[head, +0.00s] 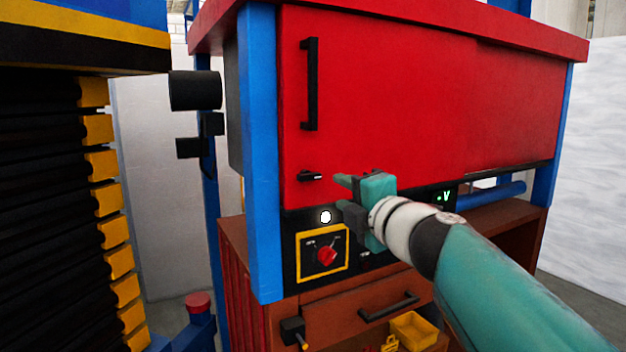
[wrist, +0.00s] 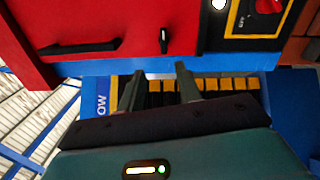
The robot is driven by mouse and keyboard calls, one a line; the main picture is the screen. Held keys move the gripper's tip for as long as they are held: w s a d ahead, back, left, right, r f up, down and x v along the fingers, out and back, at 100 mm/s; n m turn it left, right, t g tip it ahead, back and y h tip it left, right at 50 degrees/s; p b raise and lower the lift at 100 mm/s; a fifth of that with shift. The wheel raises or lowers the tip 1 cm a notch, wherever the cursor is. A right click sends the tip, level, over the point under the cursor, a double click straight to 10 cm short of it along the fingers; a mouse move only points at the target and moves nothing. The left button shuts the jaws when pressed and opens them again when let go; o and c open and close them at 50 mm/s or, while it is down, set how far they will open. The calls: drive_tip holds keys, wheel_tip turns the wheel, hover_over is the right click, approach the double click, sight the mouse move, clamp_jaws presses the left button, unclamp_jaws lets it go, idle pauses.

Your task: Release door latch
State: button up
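The red door (head: 420,100) of the cabinet has a long black handle (head: 311,84), upright in the head view. The small black door latch (head: 310,176) sits below the handle and lies about crosswise to it. In the wrist view the latch (wrist: 164,40) shows beyond the fingertips, with the handle (wrist: 80,46) to its left. My gripper (head: 342,192) is open and empty, just right of and slightly below the latch in the head view. In the wrist view its two fingers (wrist: 160,78) stand apart, with no contact on the latch visible. The door looks closed.
A black panel below the door carries a white button (head: 326,217) and a red rotary knob (head: 327,255) in a yellow frame. A blue post (head: 262,150) borders the door on the left. A drawer handle (head: 389,307) and yellow bin (head: 414,331) are lower.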

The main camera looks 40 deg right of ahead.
sight(312, 178)
drive_tip(key=shift+n+y, duration=0.3)
drive_tip(key=shift+n, duration=0.4)
drive_tip(key=x, duration=1.3)
drive_tip(key=shift+d+f, duration=0.2)
drive_tip(key=shift+d, duration=0.15)
clamp_jaws()
